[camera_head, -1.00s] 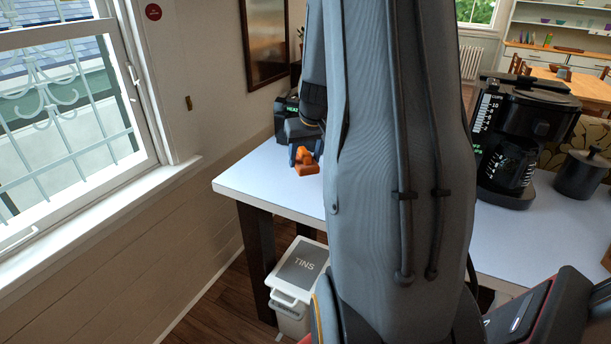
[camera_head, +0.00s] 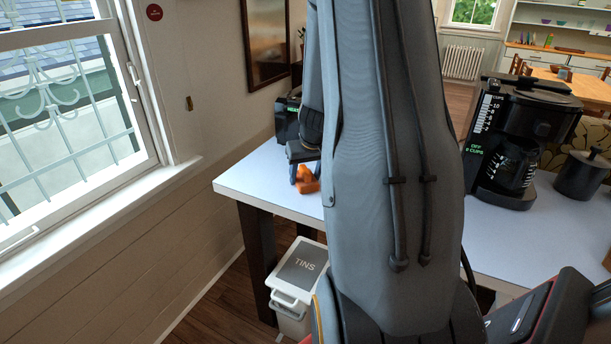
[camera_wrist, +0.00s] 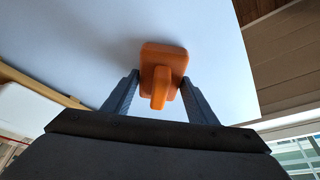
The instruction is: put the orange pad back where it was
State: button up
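The orange pad (camera_head: 308,183) lies on the white table top (camera_head: 255,180) near its left front part. In the wrist view the pad (camera_wrist: 163,53) has a squarish base and an upright handle-like part pointing toward my gripper. My gripper (camera_wrist: 160,80) is open. Its two grey fingers stand on either side of the handle part, with a visible gap on each side. In the head view my gripper (camera_head: 303,164) is right at the pad and hides part of it. My arm covers the middle of the table.
A black device (camera_head: 287,120) stands behind my gripper by the wall. A coffee maker (camera_head: 517,140) and a dark canister (camera_head: 581,176) stand on the right side of the table. A TINS bin (camera_head: 299,270) is under the table. The table's left corner is clear.

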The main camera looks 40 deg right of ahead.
jog(key=o, duration=0.3)
jog(key=shift+r, duration=0.1)
jog(key=shift+r+p, duration=0.15)
jog(key=shift+p, duration=0.15)
jog(key=b+v, duration=0.2)
jog(key=v, duration=1)
jog(key=s+a+f+n+g, duration=0.1)
jog(key=s+a, duration=0.3)
jog(key=a, duration=0.6)
jog(key=s+a+f+n+g+y, duration=0.1)
jog(key=s+a+f+n, duration=0.1)
jog(key=a, duration=0.8)
jog(key=s+a+f+n+g, duration=0.1)
jog(key=s+a+f, duration=0.3)
jog(key=a, duration=0.6)
jog(key=shift+s+a+f+n+y, duration=0.3)
jog(key=shift+s+y, duration=0.1)
jog(key=shift+s, duration=0.4)
